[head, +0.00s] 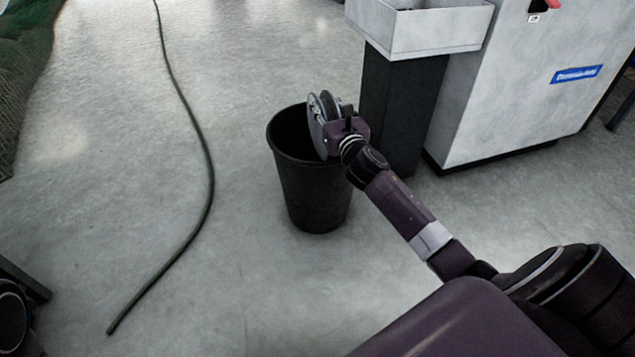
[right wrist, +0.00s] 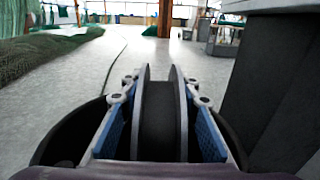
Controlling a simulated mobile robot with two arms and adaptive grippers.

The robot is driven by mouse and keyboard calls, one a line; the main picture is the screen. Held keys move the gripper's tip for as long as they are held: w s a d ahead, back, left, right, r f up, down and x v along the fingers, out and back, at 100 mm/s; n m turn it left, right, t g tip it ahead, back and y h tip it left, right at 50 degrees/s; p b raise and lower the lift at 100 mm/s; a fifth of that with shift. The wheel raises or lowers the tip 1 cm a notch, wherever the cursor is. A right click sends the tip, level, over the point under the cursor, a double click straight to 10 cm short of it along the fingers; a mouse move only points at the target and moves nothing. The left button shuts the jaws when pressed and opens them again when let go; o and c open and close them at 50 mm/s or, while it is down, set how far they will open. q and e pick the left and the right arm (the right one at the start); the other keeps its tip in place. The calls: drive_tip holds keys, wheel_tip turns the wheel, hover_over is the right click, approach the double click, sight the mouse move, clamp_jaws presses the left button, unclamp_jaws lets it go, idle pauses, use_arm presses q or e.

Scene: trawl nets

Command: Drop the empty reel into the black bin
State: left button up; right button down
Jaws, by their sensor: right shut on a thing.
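The black bin (head: 312,195) stands upright on the floor in the middle of the head view. Its dark rim also shows low in the right wrist view (right wrist: 60,143), on both sides of my gripper. My right gripper (head: 335,120) is over the bin's mouth, towards its right side. It is shut on the empty reel (head: 318,125), which has grey flanges and a dark core. In the right wrist view the reel (right wrist: 160,120) sits upright between the two blue-padded fingers. My left gripper is not clearly in view.
A grey cabinet (head: 520,90) with a pale tray (head: 425,32) on a dark pedestal (head: 400,100) stands close behind and right of the bin. A dark hose (head: 205,150) lies along the floor at left. Green netting (head: 25,60) is heaped at far left. Floor between hose and bin is clear.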

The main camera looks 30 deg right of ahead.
drive_tip(key=shift+r, duration=0.1)
drive_tip(key=c, duration=1.4)
unclamp_jaws()
drive_tip(key=shift+s+f, duration=0.2)
drive_tip(key=v, duration=1.1)
drive_tip(key=shift+s+a+r, duration=0.1)
drive_tip(key=shift+s, duration=0.2)
